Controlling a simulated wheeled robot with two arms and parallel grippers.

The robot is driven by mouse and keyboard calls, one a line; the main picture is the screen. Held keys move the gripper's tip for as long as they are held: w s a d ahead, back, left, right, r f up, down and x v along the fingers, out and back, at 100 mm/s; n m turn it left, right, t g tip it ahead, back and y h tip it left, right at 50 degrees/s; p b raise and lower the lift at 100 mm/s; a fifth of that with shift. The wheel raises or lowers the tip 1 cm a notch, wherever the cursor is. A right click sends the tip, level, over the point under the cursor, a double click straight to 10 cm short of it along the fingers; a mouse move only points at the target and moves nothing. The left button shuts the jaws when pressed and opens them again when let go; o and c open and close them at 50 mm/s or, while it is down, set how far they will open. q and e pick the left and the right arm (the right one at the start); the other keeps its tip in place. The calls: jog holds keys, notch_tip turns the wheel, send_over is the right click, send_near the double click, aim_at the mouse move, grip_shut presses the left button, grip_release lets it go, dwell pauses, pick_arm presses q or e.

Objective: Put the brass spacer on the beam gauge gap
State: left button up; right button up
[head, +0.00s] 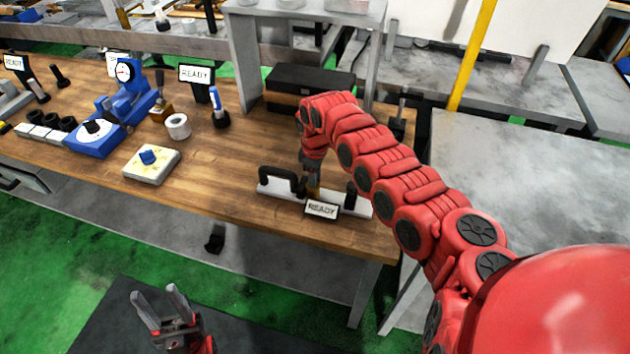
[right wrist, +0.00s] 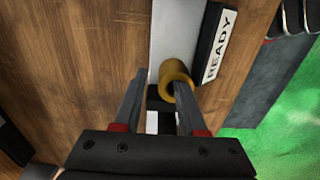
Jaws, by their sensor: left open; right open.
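The beam gauge (head: 270,189) is a pale bar with a black handle and a dark post, near the bench's front edge. It also shows in the right wrist view (right wrist: 178,35). The brass spacer (right wrist: 175,72) is a short hollow cylinder at the gauge bar, beside the READY sign. In the head view only a little brass (head: 313,191) shows below my right gripper (head: 312,180). In the right wrist view my right gripper (right wrist: 158,80) is open, with the spacer at its right fingertip; contact is unclear. My left gripper (head: 158,292) is open and empty, low in front of the bench.
A READY sign (head: 321,209) stands in front of the gauge. A pale square block with a blue knob (head: 151,163), a white ring (head: 177,126) and a blue dial stand (head: 130,97) are to the left. A black box (head: 290,85) is behind. Bare wood lies left of the gauge.

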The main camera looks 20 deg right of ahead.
notch_tip(320, 180, up, 12)
jog(key=b, duration=0.2)
jog(key=shift+r+b, duration=0.15)
jog(key=shift+b, duration=0.25)
